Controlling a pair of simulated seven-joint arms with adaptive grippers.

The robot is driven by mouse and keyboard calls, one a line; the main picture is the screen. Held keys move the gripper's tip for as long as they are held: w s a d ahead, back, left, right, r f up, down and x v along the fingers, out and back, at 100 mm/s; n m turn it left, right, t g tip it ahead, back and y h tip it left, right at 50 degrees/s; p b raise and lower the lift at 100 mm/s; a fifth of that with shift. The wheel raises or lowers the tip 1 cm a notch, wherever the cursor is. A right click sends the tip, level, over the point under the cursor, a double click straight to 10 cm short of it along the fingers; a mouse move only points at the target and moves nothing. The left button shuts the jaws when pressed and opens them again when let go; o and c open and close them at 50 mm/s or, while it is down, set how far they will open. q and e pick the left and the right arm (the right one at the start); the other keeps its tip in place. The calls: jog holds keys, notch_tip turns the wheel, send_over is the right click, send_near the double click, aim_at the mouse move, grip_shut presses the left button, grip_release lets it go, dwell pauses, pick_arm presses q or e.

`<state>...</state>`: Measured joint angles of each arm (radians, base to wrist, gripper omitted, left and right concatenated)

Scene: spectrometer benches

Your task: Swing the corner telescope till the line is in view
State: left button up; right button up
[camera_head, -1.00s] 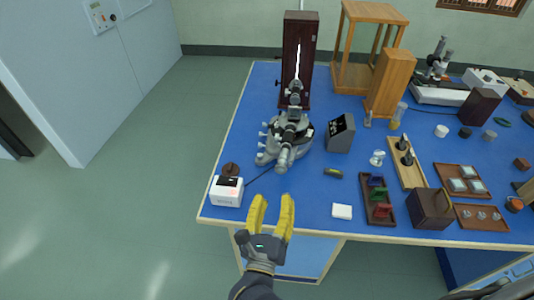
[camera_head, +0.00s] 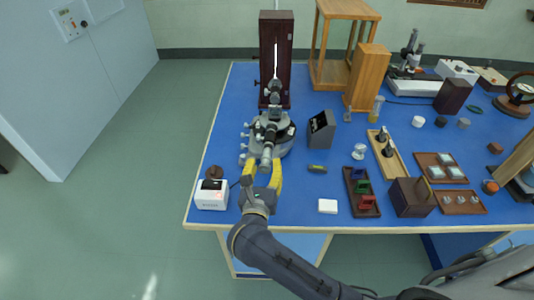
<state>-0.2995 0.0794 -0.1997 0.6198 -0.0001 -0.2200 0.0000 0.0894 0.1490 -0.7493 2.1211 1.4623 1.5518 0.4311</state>
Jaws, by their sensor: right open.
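The corner spectrometer (camera_head: 270,137) stands on the left part of the blue table, its round grey base fitted with several knobs on the left. Its near telescope tube (camera_head: 266,158) points toward me. My right gripper (camera_head: 262,172) is open, its yellow fingers on either side of the telescope's near end. I cannot tell whether they touch it. A tall dark box (camera_head: 276,40) with a bright vertical slit stands behind the instrument. A dark slanted display box (camera_head: 321,130) stands to its right; its reading is too small to tell. My left gripper is not in view.
A white lamp box (camera_head: 212,195) stands left of the gripper near the table's corner. A white block (camera_head: 327,206), a tray of coloured pieces (camera_head: 361,192) and a brown box (camera_head: 411,198) lie to the right. Blue tabletop (camera_head: 300,190) is clear just right of the gripper.

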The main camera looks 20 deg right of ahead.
jog(key=shift+x, duration=2.55)
jog(key=shift+c, duration=0.2)
grip_shut()
